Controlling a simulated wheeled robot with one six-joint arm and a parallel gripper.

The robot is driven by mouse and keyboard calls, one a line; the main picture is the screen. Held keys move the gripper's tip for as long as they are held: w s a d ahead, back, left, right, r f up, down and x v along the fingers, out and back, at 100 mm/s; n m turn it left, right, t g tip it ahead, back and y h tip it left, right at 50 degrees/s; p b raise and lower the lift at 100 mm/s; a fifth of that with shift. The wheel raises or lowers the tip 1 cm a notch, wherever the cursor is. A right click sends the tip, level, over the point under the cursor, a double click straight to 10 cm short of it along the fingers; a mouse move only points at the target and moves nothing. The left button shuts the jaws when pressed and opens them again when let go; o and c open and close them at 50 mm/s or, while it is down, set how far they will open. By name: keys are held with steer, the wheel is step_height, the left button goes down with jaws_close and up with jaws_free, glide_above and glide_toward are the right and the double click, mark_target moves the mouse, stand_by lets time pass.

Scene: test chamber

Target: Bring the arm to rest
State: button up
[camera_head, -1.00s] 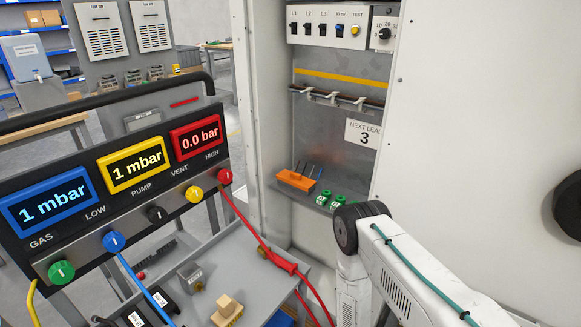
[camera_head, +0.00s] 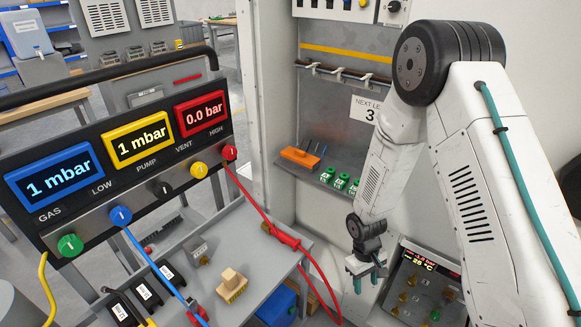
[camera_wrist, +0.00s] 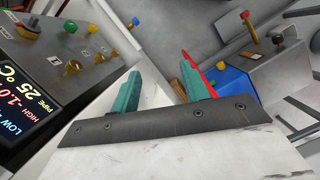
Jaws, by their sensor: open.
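My arm is white with black joints and rises at the right of the head view, bent at a high black elbow. My gripper (camera_head: 367,278) hangs down at the end of the forearm, between the cart and the lit panel. Its two teal fingers are apart with nothing between them. They also show in the wrist view (camera_wrist: 160,88), again empty and spread.
A grey cart (camera_head: 250,270) with a three-display gauge console (camera_head: 120,155) stands left. Red hose (camera_head: 262,215) loops near my gripper. A small panel with display and brass fittings (camera_head: 420,290) sits right of it. The cabinet shelf holds an orange block (camera_head: 300,157) and green parts (camera_head: 341,181).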

steer(key=s+d+r+m+g, duration=0.1)
steer(key=s+d+r+m, duration=0.15)
steer(key=r, duration=0.95)
steer(key=s+d+r+m, duration=0.1)
steer(key=s+r, duration=0.3)
steer(key=r, duration=0.9)
steer(key=s+r+m+t, duration=0.1)
steer(key=s+r+t, duration=0.1)
steer(key=s+r, duration=0.5)
steer(key=s+d+r+m+t+y, duration=0.1)
steer(key=s+r+t, duration=0.1)
steer(key=s+r, duration=0.5)
step_height(320, 180, up, 5)
steer(key=shift+s+d+f+t, duration=0.15)
steer(key=shift+s+t, duration=0.1)
steer(key=shift+t, duration=0.15)
